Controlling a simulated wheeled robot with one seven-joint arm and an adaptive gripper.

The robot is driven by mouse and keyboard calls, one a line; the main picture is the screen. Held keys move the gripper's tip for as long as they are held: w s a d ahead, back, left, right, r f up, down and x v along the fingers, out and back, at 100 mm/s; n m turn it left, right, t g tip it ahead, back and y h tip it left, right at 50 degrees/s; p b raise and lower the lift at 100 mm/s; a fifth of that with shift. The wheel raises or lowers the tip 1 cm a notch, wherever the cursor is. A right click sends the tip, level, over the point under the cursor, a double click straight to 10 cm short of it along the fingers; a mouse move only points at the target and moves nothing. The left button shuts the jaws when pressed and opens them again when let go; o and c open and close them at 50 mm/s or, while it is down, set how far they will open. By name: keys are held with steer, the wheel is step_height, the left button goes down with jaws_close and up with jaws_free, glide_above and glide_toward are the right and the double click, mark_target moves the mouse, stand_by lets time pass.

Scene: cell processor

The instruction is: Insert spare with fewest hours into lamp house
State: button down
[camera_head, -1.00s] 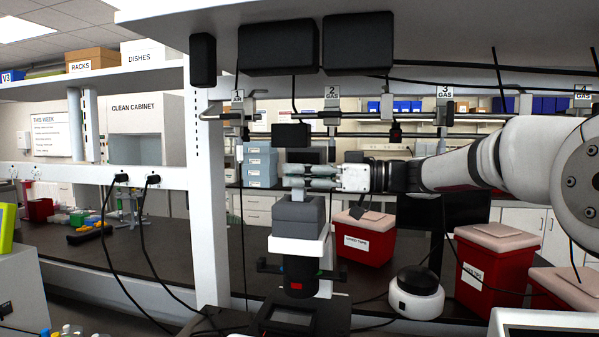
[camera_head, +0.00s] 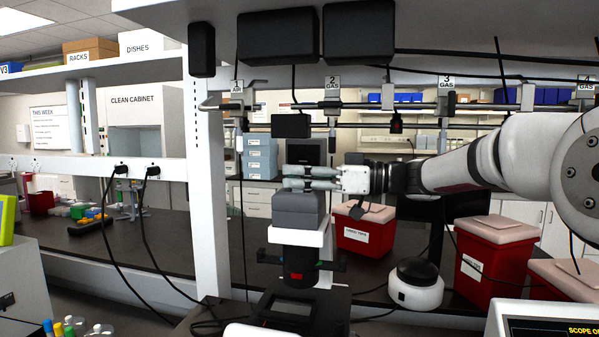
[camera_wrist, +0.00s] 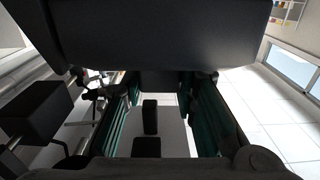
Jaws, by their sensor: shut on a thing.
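My gripper (camera_head: 312,177) reaches in from the right in the head view, its pale fingers level and close together. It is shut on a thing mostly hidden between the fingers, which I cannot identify. A grey box (camera_head: 299,208), apparently the lamp house, sits on the white-and-black scope (camera_head: 298,238) just below the fingers. The fingers look close over its top; I cannot tell whether they touch it. In the wrist view, the green-lined fingers of my gripper (camera_wrist: 163,118) frame a pale gap with dark blocks in it. No hour labels are readable.
Black adapter boxes (camera_head: 278,38) hang under the shelf above the gripper. Gas pipes (camera_head: 420,108) and loose cables run behind. A white post (camera_head: 207,190) stands left of the scope. Red bins (camera_head: 365,230) and a round white-and-black device (camera_head: 416,285) stand to the right.

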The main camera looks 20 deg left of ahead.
steer(key=shift+f, duration=0.35)
stand_by(0.3)
steer(key=c, duration=1.2)
jaws_free()
steer(key=shift+d, duration=0.1)
steer(key=d, duration=1.2)
steer(key=shift+w, duration=0.3)
steer(key=shift+a, duration=0.1)
